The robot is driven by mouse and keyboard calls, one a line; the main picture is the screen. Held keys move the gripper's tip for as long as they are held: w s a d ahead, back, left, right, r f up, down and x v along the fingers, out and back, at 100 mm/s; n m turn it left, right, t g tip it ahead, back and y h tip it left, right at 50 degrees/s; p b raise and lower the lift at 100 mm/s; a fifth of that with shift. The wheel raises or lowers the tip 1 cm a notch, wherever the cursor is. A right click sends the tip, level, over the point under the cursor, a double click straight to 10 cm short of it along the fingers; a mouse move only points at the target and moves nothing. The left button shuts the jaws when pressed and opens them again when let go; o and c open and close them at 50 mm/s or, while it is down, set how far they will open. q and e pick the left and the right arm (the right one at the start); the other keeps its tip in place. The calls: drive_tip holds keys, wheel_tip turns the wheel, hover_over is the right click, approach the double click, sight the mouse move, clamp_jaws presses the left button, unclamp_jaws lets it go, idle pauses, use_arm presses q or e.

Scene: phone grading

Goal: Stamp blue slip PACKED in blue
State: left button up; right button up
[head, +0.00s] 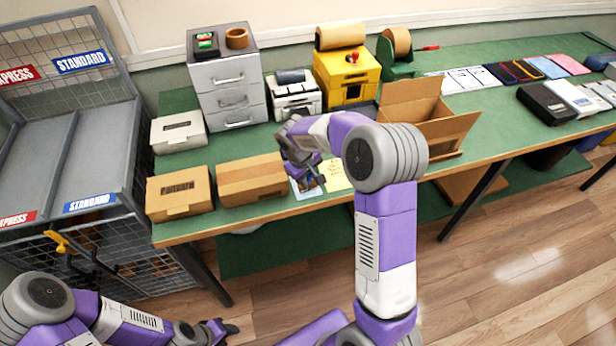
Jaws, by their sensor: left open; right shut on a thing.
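A light blue slip (295,188) lies near the front edge of the green bench, partly covered by my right gripper. A yellow slip (336,176) with faint writing lies beside it on the right. My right gripper (314,181) points down over the blue slip and is shut on a small dark thing. My arm and fingers hide most of that thing, so I cannot tell whether it is the stamp or whether it touches the slip. No PACKED mark is readable. My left gripper (226,329) is open and empty, low in front of the bench.
A closed brown carton (251,180) stands just left of the slips, with a labelled box (180,192) beyond it. An open carton (425,115) stands right. Grey drawers (228,85), a label printer (293,95) and a yellow machine (347,75) stand behind.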

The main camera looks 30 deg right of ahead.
drive_tip(key=shift+f+b, duration=0.4)
drive_tip(key=shift+f, duration=0.25)
idle(1.2)
drive_tip(key=shift+d+p+v, duration=0.25)
drive_tip(key=shift+p+v, duration=0.65)
drive_tip(key=shift+v, duration=0.25)
drive_tip(key=shift+d+p+v, duration=0.25)
drive_tip(key=shift+p+v, duration=0.7)
drive_tip(key=shift+v, duration=0.25)
drive_tip(key=shift+d+p+v, duration=0.25)
drive_tip(key=shift+p+v, duration=0.65)
drive_tip(key=shift+v, duration=0.25)
drive_tip(key=shift+w+r, duration=0.15)
drive_tip(key=shift+w, duration=0.05)
